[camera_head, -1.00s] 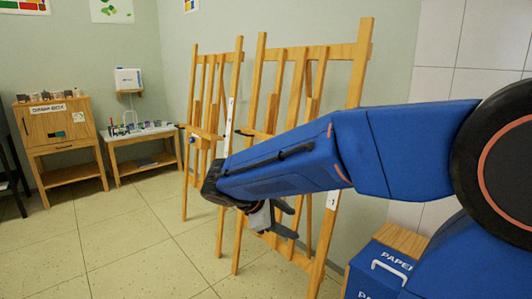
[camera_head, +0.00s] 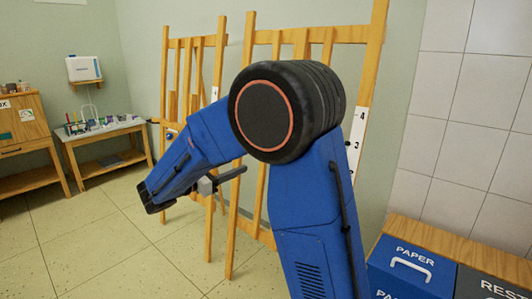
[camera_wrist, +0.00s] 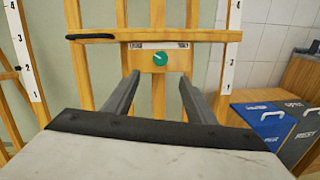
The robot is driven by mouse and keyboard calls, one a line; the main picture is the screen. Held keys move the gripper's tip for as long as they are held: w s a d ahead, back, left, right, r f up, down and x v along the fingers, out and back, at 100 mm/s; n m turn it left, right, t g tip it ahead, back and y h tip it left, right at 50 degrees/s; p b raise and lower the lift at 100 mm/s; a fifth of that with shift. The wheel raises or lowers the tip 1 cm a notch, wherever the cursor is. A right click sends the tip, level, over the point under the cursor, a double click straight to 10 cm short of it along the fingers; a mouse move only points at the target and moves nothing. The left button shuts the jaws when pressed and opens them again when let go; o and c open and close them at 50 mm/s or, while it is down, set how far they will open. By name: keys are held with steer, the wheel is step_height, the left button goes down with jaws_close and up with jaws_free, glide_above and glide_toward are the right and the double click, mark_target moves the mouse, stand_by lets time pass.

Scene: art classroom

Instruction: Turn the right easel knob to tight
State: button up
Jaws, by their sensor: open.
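In the wrist view a round green knob (camera_wrist: 159,58) with a small pale mark sits on a wooden block of the right easel (camera_wrist: 192,38). Small labels above it are too small to read. My gripper (camera_wrist: 159,82) is open and empty. Its two fingers point toward the block, one on each side of the knob's line, with the knob ahead of them and apart. In the head view my gripper (camera_head: 226,179) is partly seen in front of the right easel (camera_head: 376,65); my arm hides that easel's middle and its knob.
The left easel (camera_head: 222,65) stands close by on the left. Blue paper bin (camera_head: 410,262) and a dark bin (camera_head: 488,288) stand at the lower right. A supply table (camera_head: 100,131) and a wooden cabinet (camera_head: 22,128) are at the far left. Floor between is clear.

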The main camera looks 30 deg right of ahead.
steer(key=x, duration=1.6)
steer(key=shift+d, duration=0.3)
steer(key=shift+c, duration=0.6)
steer(key=c, duration=0.9)
